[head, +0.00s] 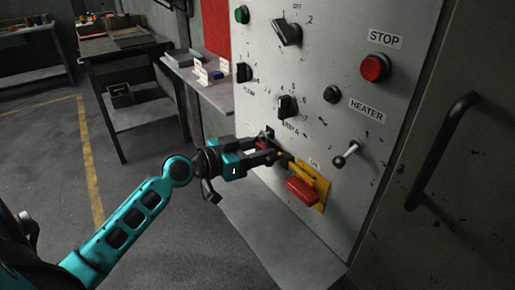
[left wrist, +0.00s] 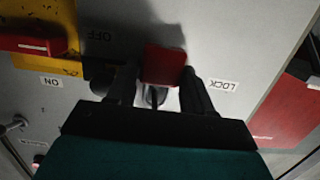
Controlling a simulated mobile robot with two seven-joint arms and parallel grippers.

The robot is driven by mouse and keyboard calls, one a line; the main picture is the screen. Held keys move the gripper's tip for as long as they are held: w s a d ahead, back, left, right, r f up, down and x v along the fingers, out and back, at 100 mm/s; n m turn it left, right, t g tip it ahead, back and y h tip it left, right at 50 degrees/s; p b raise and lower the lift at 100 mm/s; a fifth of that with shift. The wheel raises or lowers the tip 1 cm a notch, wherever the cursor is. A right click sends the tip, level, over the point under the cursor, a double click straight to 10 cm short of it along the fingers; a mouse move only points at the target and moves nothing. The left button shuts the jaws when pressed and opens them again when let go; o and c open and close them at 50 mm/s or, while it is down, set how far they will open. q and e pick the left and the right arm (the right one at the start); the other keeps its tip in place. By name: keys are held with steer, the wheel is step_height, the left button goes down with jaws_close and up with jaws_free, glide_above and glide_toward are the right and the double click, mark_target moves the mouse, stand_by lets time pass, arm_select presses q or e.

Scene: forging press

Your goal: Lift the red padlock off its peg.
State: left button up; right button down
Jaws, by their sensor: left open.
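The red padlock (left wrist: 163,65) shows in the left wrist view, close to the grey panel. In the head view only a little of the padlock (head: 262,143) shows, mostly covered by the fingers. My left gripper (head: 271,146) is open at the panel. In the left wrist view its two fingers (left wrist: 160,82) stand on either side of the padlock; I cannot tell whether they touch it. The peg is hidden. My right gripper is not in view.
A red switch handle (head: 301,191) on a yellow plate (head: 322,187) sits just right of the gripper. A toggle lever (head: 346,155), black knobs (head: 287,106) and a red stop button (head: 374,68) stick out of the panel (head: 330,50).

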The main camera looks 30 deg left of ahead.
mark_target(259, 146)
arm_select(q)
steer(key=shift+c, duration=0.2)
steer(key=c, duration=0.7)
steer(key=shift+r, duration=0.1)
steer(key=shift+r+p, duration=0.5)
steer(key=shift+r, duration=0.15)
steer(key=shift+f+b+v, duration=0.2)
steer(key=shift+b+v, duration=0.25)
steer(key=shift+v, duration=0.5)
steer(key=shift+f+b+v, duration=0.2)
steer(key=shift+b+v, duration=0.2)
steer(key=shift+v, duration=0.55)
steer(key=shift+b+v, duration=0.4)
steer(key=shift+v, duration=0.45)
